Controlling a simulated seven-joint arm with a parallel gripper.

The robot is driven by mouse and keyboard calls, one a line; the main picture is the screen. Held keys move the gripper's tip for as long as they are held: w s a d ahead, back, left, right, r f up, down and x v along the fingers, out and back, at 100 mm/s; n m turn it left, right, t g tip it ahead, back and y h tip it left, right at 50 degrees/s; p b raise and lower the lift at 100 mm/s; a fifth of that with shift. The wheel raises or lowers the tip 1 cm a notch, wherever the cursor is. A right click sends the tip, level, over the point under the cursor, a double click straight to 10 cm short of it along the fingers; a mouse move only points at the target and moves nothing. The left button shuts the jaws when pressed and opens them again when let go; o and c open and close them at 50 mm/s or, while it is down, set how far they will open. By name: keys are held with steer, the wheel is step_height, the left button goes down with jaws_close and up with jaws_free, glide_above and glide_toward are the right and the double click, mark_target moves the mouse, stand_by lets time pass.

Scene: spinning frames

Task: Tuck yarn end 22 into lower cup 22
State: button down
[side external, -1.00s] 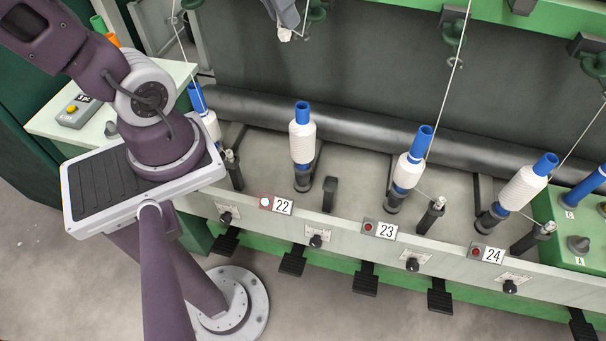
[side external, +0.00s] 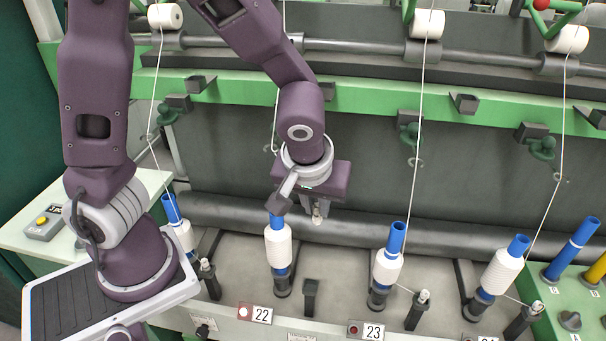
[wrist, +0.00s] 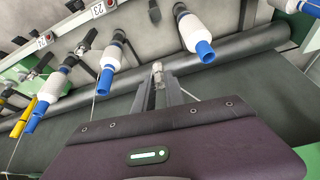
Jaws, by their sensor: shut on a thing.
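My gripper (side external: 318,214) hangs just above and right of the blue tip of bobbin 22 (side external: 278,245). Its narrow fingers are shut on a small whitish tuft, which looks like yarn end 22 (wrist: 157,67). The wrist view shows the fingertips (wrist: 157,77) with the tuft between bobbins 22 and 23. Lower cup 22 (side external: 311,290) is a short dark post to the right of bobbin 22, with no white at its top. It also shows at the top of the wrist view (wrist: 154,11). The gripper is above and apart from it.
Label 22 (side external: 262,314) has a lit lamp beside it. Bobbin 23 (side external: 388,265) and bobbin 24 (side external: 503,270) stand to the right, with yarns rising from them. Cup 23 (side external: 421,300) has a white end. A dark roller (side external: 350,240) runs behind the bobbins.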

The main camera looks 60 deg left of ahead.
steer(key=shift+s+a+f+n+g+y, duration=0.15)
steer(key=shift+f+n, duration=0.4)
steer(key=shift+f, duration=3.2)
steer(key=shift+s+f+n+g+y, duration=0.15)
steer(key=shift+f+n, duration=0.35)
steer(key=shift+f, duration=3.25)
steer(key=shift+s+a+f+n+g+y, duration=0.15)
steer(key=shift+f+n, duration=0.4)
steer(key=shift+f, duration=3.2)
steer(key=shift+w, duration=0.1)
steer(key=c, duration=1.3)
jaws_free()
steer(key=shift+d+r, duration=0.1)
steer(key=v, duration=0.7)
